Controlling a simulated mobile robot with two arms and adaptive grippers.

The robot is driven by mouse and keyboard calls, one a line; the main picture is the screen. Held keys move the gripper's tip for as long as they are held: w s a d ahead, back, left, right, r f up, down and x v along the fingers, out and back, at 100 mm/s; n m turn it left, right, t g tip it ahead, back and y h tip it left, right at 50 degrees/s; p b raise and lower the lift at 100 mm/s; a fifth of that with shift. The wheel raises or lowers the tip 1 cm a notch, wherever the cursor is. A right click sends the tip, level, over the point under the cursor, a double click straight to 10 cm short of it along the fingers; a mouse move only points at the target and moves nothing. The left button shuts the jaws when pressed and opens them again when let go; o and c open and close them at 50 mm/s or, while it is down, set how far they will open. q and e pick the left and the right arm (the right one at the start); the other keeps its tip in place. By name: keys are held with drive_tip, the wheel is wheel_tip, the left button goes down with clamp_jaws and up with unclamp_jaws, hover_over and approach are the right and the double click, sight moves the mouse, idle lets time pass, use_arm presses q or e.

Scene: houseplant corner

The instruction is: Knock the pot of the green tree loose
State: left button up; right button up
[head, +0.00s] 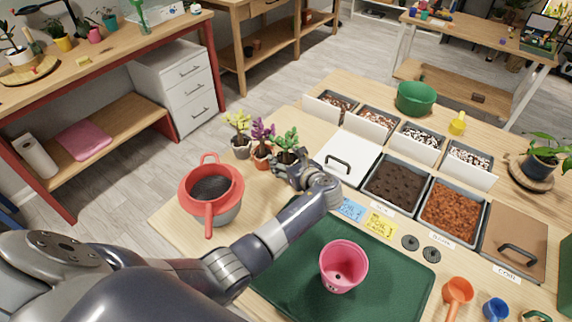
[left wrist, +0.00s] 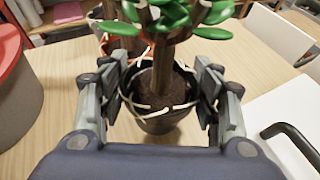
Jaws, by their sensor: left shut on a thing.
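The green tree (head: 287,142) is a small plant with a brown trunk and green leaves. It stands at the right end of a row of small plants. In the left wrist view its dark grey pot (left wrist: 165,124) holds dark soil with pale roots showing near the rim. My left gripper (head: 287,168) is at this pot. In the left wrist view its fingers (left wrist: 162,88) are on either side of the pot near the rim, shut on it. The pot looks upright on the table. In the head view the gripper hides most of it. My right gripper is not in view.
A purple plant (head: 262,138) and a yellow plant (head: 239,128) stand close to the left. A red sieve (head: 211,188) on a grey pot is nearer. An empty pink pot (head: 343,268) stands on the green tray (head: 290,292). A white lid (head: 350,149) lies to the right.

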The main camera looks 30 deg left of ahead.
sight(287, 150)
use_arm(q)
wheel_tip(287, 150, up, 8)
drive_tip(key=shift+f, duration=0.1)
drive_tip(key=shift+f+b, duration=0.6)
drive_tip(key=shift+f, duration=1.05)
wheel_tip(287, 150, down, 5)
drive_tip(key=shift+f+b, duration=0.15)
drive_tip(key=shift+b, duration=1.1)
drive_tip(key=shift+s+r, duration=0.1)
drive_tip(key=shift+r, duration=0.1)
drive_tip(key=shift+r+p, duration=0.15)
drive_tip(key=shift+p, duration=0.6)
